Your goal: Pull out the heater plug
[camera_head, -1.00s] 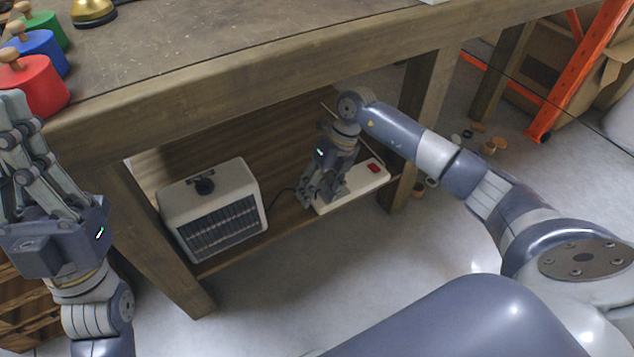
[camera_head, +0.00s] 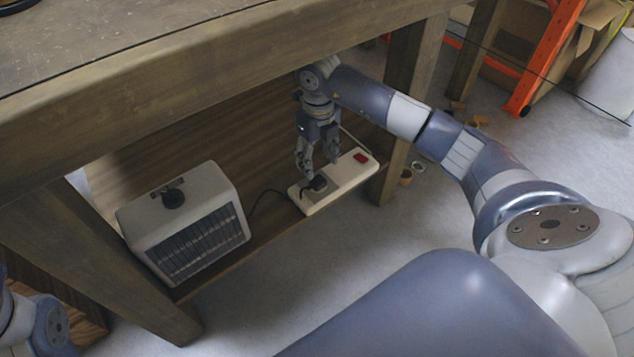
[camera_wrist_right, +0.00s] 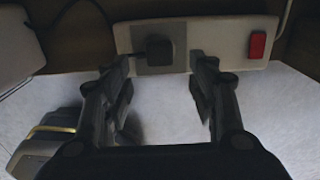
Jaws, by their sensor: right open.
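The black heater plug (camera_head: 318,184) sits in the socket at the left end of a white power strip (camera_head: 345,181) on the low shelf. A black cord runs from it towards the heater (camera_head: 185,222). My right gripper (camera_head: 318,168) is open and empty, pointing down just above the plug. In the right wrist view the plug (camera_wrist_right: 160,50) shows ahead of the gap between the open fingers (camera_wrist_right: 163,75). I cannot tell whether a finger touches it. Only a piece of my left arm shows at the lower left; its gripper is out of view.
A red switch (camera_head: 360,157) is at the strip's right end. The wooden table top (camera_head: 200,75) overhangs the shelf, with table legs (camera_head: 408,105) at the sides. The floor in front of the shelf is clear. Small brown pieces lie behind the right leg.

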